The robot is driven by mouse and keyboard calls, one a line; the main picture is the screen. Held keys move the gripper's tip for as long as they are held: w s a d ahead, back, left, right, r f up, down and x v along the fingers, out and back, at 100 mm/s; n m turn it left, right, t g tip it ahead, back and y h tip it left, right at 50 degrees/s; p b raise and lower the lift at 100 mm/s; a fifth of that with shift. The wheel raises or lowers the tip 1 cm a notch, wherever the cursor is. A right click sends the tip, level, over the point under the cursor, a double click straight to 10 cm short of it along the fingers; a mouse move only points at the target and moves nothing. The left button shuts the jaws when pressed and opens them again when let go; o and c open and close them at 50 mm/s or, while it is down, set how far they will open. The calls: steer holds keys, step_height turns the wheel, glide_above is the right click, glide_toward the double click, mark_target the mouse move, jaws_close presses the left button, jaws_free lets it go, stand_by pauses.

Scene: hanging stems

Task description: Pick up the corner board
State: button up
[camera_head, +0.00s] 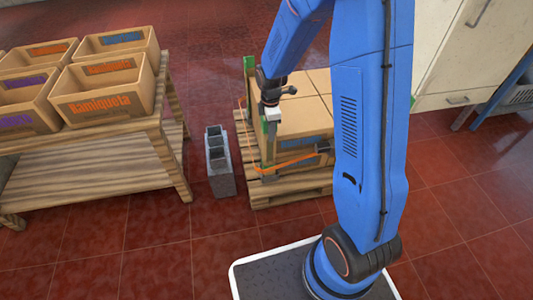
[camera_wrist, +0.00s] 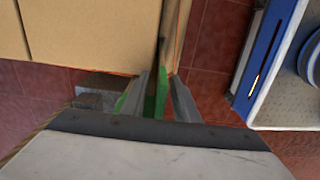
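The corner board (camera_head: 266,146), a narrow upright strip with green on it, stands at the near left corner of a stack of cardboard boxes (camera_head: 300,118). An orange strap (camera_head: 290,163) runs low around the stack. My gripper (camera_head: 271,118) points down at the top of this corner. In the wrist view its two fingers (camera_wrist: 162,92) are apart, with a green part of the corner board (camera_wrist: 161,84) between them. I see a gap between the fingers, but whether either touches the board is unclear.
The boxes stand on a wooden pallet (camera_head: 290,193). A grey cinder block (camera_head: 220,177) stands just left of it. A wooden table (camera_head: 95,160) with open cartons (camera_head: 100,90) is at the left. A pale cabinet (camera_head: 455,60) is at the right. The red tiled floor is clear in front.

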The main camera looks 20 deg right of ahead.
jaws_close()
